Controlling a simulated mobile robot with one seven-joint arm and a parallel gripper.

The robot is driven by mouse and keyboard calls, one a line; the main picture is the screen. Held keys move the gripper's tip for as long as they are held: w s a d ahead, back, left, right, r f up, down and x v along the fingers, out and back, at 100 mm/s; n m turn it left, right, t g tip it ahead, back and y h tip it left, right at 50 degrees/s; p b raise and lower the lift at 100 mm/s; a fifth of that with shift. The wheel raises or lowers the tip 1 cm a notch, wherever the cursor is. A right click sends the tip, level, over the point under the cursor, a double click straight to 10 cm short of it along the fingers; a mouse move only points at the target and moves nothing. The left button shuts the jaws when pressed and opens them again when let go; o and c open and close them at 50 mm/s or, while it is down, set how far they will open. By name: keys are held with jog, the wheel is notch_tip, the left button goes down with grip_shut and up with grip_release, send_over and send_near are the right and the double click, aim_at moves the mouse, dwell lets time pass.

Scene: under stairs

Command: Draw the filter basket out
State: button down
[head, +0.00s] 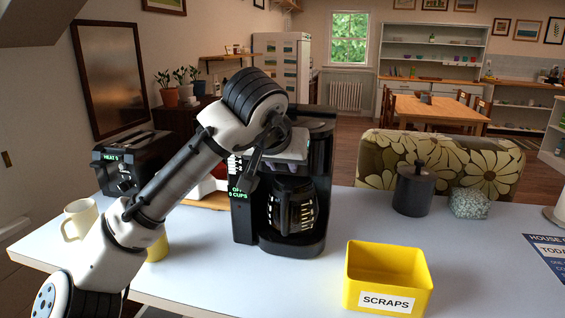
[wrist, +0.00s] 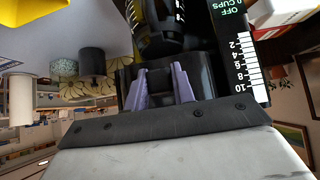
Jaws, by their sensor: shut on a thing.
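The black coffee maker (head: 318,165) stands upright on the table, with a lit display on its left side and a glass carafe (head: 292,205) in its lower bay. My gripper (wrist: 160,82) is at the front of the machine above the carafe. In the wrist view, which looks upside down, its two purple fingers are shut on a dark part between them, at the place of the filter basket (wrist: 160,88). The basket's outline is mostly hidden by my arm and fingers, and I cannot tell how far out it stands. The carafe also shows in the wrist view (wrist: 158,30).
A yellow SCRAPS bin (head: 388,280) stands at the front right of the pale table (head: 215,285). A dark canister (head: 412,190) and a speckled pot (head: 468,203) stand at the back right. A toaster (head: 130,165) and a cream mug (head: 80,220) are on the left.

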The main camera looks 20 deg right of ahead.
jog(key=s+a, duration=0.9)
jog(key=s, duration=0.5)
jog(key=shift+s+a, duration=0.3)
jog(key=shift+a, duration=0.1)
dwell(1.3)
jog(key=shift+b, duration=0.3)
jog(key=r+p, duration=0.1)
jog(key=s+r+p, duration=0.1)
jog(key=r+p, duration=0.1)
jog(key=a+r+p, duration=0.1)
jog(key=r, duration=0.1)
jog(key=shift+s+p, duration=0.3)
jog(key=shift+s, duration=0.05)
dwell(0.5)
